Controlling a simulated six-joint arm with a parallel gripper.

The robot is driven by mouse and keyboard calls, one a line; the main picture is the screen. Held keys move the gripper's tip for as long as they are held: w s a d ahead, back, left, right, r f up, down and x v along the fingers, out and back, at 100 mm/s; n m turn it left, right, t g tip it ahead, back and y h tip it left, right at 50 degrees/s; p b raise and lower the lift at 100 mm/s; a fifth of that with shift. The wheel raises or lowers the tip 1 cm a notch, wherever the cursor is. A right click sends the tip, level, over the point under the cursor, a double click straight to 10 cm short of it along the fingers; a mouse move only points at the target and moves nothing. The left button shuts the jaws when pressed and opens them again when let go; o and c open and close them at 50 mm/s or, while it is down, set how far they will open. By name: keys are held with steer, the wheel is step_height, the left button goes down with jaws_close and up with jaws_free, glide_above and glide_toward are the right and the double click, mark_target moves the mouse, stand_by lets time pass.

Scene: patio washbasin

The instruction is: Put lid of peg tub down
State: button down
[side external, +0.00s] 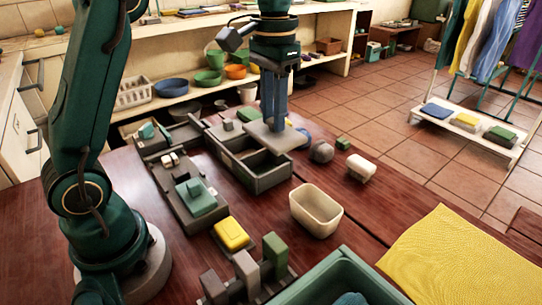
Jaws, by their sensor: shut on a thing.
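My gripper (274,122) points straight down and is shut on a flat grey lid (290,140). The lid is roughly level over the back right part of a dark grey open box (262,180). I cannot tell whether the lid touches the box rim or hangs just above it. The box seems to have a divider and looks like the peg tub, but I cannot be sure. The lid hides part of its inside.
Left of the box is a grey tray (180,207) with a green block. In front are a cream tub (316,210), a yellow block (231,234) and a green bin (335,280). A white roll (361,167) and a grey round thing (321,152) lie right.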

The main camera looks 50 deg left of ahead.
mark_target(269, 139)
steer(key=shift+a+r, duration=0.3)
steer(key=shift+a, duration=0.15)
steer(key=shift+w+a, duration=0.1)
steer(key=shift+a, duration=0.1)
steer(key=shift+n, duration=0.4)
steer(key=d+f, duration=0.1)
steer(key=s+d+f, duration=0.2)
steer(key=f, duration=0.1)
steer(key=shift+s+f, duration=0.1)
steer(key=shift+s, duration=0.1)
steer(key=shift+m, duration=0.4)
steer(key=s+d+f, duration=0.1)
steer(key=f, duration=0.3)
steer(key=s+d+f, duration=0.1)
steer(key=f, duration=0.3)
steer(key=s+d+f, duration=0.1)
steer(key=f, duration=0.2)
steer(key=shift+s+f, duration=0.4)
steer(key=c, duration=0.7)
jaws_free()
steer(key=shift+f, duration=0.15)
